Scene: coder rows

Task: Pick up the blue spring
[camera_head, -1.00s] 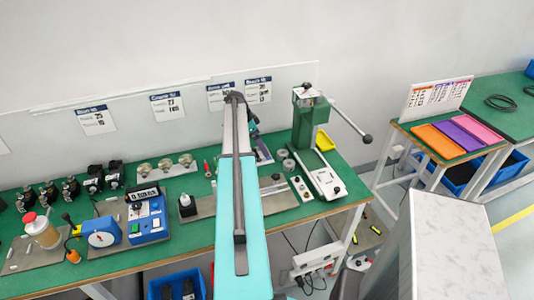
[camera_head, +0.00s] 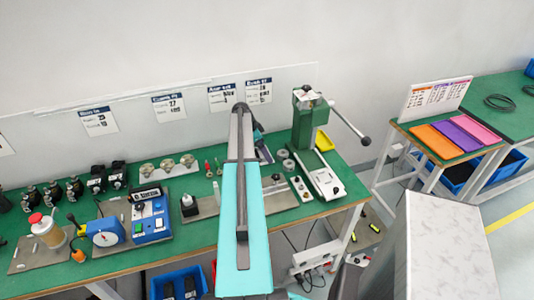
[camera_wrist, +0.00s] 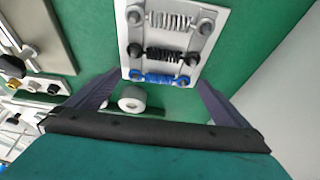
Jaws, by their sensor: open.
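A black spring (camera_wrist: 163,53) and a silver spring (camera_wrist: 170,20) lie on the same plate farther up. My gripper (camera_wrist: 156,98) is open, with one finger left of the plate's near end and one right of it. Nothing is between the fingers in contact. The blue spring appears just beyond the fingertips; its height gap to them is unclear. In the head view my arm covers much of this area, and I cannot make out the spring.
A white roll (camera_wrist: 132,99) stands by the plate's near end. A green press (camera_head: 308,125) with a long lever is on the bench (camera_head: 225,232) to the right. A blue device (camera_head: 150,217) and metal plates lie left. Bare green surface lies right of the spring plate.

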